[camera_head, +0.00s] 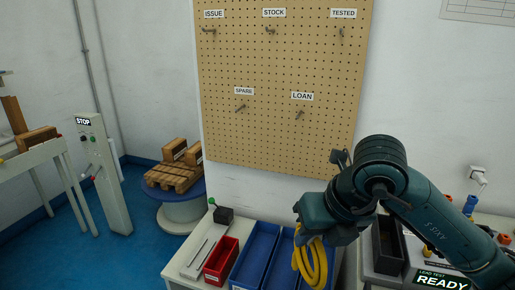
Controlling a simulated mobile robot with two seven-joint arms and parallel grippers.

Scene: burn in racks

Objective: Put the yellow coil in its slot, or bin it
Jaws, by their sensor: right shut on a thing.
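The yellow coil (311,264) hangs from my right gripper (309,232), which is shut on its upper part. The coil hangs over the right side of the blue bins, and the gripper and arm hide some of what lies behind. A pegboard (283,130) on the wall has hooks labelled ISSUE (213,14), STOCK (274,13), TESTED (343,13), SPARE (244,91) and LOAN (302,96); the hooks look empty. A lead test unit (440,279) at the lower right reads READY. My left gripper is not in view.
A red bin (221,261) and blue bins (255,254) stand on the bench below the board. A dark open box (387,247) is right of the coil. A wooden pallet (174,178) lies on a round blue-topped stand. A STOP post (104,172) stands at left.

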